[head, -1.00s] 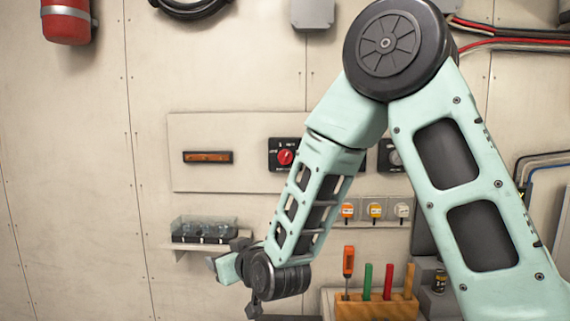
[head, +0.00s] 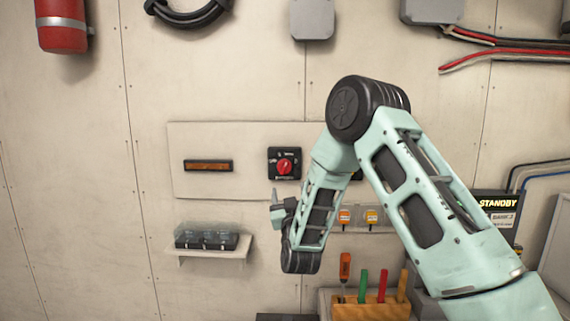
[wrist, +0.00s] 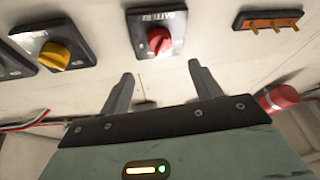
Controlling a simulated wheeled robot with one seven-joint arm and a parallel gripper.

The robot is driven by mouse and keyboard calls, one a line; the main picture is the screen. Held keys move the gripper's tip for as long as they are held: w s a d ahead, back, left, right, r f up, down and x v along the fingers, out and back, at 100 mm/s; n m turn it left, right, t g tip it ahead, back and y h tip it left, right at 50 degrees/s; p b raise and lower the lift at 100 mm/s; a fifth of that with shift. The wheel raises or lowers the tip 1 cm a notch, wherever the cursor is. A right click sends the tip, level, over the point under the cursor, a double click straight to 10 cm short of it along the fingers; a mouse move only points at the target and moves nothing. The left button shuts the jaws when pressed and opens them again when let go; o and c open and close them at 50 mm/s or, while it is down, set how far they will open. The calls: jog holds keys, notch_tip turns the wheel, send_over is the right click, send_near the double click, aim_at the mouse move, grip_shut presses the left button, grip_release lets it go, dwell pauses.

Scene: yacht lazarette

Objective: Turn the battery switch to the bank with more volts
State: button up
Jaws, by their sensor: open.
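The battery switch (head: 285,163) is a black square plate with a red knob, on the pale wall panel. In the wrist view the battery switch (wrist: 158,36) lies just beyond the fingertips, between them in line but not touched. Which way its knob points is too small to tell. My gripper (head: 275,200) is open and empty, below and slightly left of the switch in the head view; its two fingers (wrist: 161,75) stand apart in the wrist view. A dark display (head: 497,203) at the right reads STANDBY, with a bank label below; no volts are legible.
A yellow-knobbed switch (wrist: 58,55) sits beside the red one in the wrist view. An orange-brown bar (head: 208,166) is on the same panel. Below are a small shelf (head: 236,246) with a clear-topped box and a wooden tool block (head: 375,311). A red extinguisher (head: 62,25) hangs upper left.

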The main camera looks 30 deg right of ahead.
aim_at(285, 169)
jog(key=p+x, duration=0.4)
jog(key=x, duration=0.5)
jog(key=shift+w+r+p, duration=0.15)
jog(key=shift+r+p, duration=0.05)
jog(key=shift+p, duration=0.15)
jog(key=shift+w+d, duration=0.25)
jog(key=shift+w, duration=0.2)
jog(key=c, duration=1)
